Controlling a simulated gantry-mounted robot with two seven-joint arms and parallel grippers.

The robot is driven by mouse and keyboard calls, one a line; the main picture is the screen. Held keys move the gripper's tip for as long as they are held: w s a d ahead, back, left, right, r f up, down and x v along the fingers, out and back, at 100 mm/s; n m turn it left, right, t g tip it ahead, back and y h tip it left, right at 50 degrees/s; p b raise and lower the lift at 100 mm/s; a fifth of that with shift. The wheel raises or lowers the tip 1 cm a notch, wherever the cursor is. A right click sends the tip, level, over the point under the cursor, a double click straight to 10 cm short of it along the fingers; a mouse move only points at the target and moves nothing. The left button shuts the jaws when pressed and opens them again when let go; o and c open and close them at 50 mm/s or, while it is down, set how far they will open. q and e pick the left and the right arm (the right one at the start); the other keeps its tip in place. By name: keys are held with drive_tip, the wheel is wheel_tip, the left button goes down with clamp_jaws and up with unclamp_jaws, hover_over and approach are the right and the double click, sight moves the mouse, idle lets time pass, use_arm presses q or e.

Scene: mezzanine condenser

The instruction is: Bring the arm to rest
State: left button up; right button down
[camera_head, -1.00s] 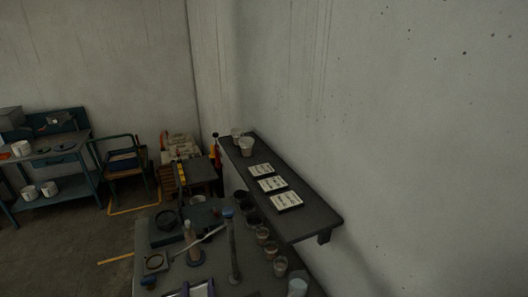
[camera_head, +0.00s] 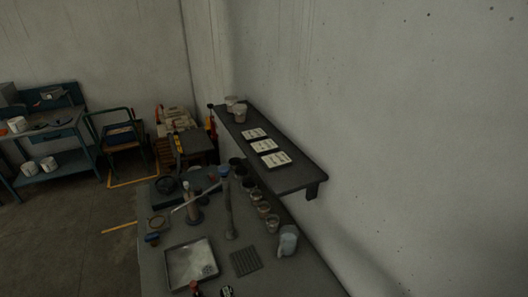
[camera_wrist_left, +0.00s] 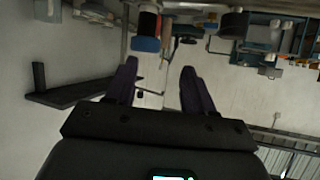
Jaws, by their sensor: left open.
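My left gripper (camera_wrist_left: 157,82) shows in the left wrist view as two dark purple fingers spread apart, with nothing held between them. That view looks upside down, with the bench at its top and the wall below. The fingers are apart from the things behind them, among them a blue-and-brown item (camera_wrist_left: 146,35) just above the left finger. In the head view neither gripper shows now, so the left arm's place over the bench is hidden from there. My right gripper is in no frame.
The bench holds a shallow tray (camera_head: 171,272), a ribbed dark mat (camera_head: 246,262), a pale jug (camera_head: 288,240), several cups (camera_head: 264,209) and a tall stand (camera_head: 229,215). A dark wall shelf (camera_head: 290,180) juts over its right side. Open floor (camera_head: 70,240) lies left.

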use_arm(q)
drive_tip(key=s+f+m+g+h, duration=0.25)
drive_tip(key=s+g, duration=0.65)
drive_tip(key=s, duration=0.7)
wheel_tip(320, 180, up, 12)
drive_tip(key=p, duration=1.2)
drive_tip(key=shift+s+r, duration=0.2)
drive_tip(key=shift+s, duration=0.1)
drive_tip(key=shift+y, duration=0.25)
